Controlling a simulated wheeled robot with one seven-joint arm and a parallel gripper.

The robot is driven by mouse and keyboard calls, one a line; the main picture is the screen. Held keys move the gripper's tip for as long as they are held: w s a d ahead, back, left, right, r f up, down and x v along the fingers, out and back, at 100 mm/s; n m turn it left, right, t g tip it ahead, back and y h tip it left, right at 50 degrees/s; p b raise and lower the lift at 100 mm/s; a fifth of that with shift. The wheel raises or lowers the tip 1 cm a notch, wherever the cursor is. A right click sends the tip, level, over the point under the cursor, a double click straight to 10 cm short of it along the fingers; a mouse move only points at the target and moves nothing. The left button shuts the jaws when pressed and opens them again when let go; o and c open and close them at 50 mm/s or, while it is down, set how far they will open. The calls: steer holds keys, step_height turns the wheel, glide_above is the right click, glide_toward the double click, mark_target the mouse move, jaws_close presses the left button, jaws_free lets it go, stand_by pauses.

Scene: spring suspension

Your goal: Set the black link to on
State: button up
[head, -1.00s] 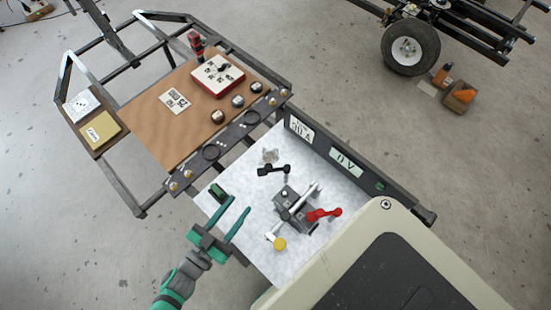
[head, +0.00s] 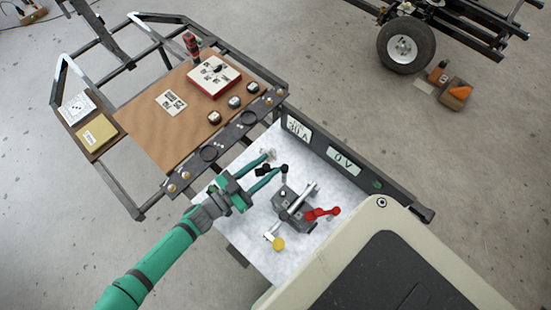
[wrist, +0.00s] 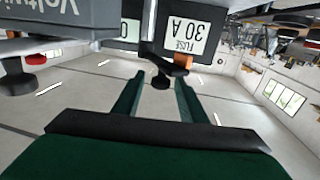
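The black link (head: 260,170), a small black lever with rounded ends, sits on the white-grey panel (head: 262,248) near its back edge. In the head view my gripper (head: 275,162) reaches over it from the left, and its green fingers hide part of it. In the wrist view my gripper (wrist: 160,80) is open, with a dark round knob (wrist: 160,82) seen between the fingertips. It looks like part of the black link. A gap shows on both sides of it; I cannot tell contact.
A dark meter bar (head: 330,152) reading 0 V edges the back. A brown board (head: 150,118) lies left.

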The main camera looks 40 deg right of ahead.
steer(key=d, duration=0.4)
steer(key=shift+s+d, duration=0.1)
steer(key=shift+d, duration=0.05)
jaws_close()
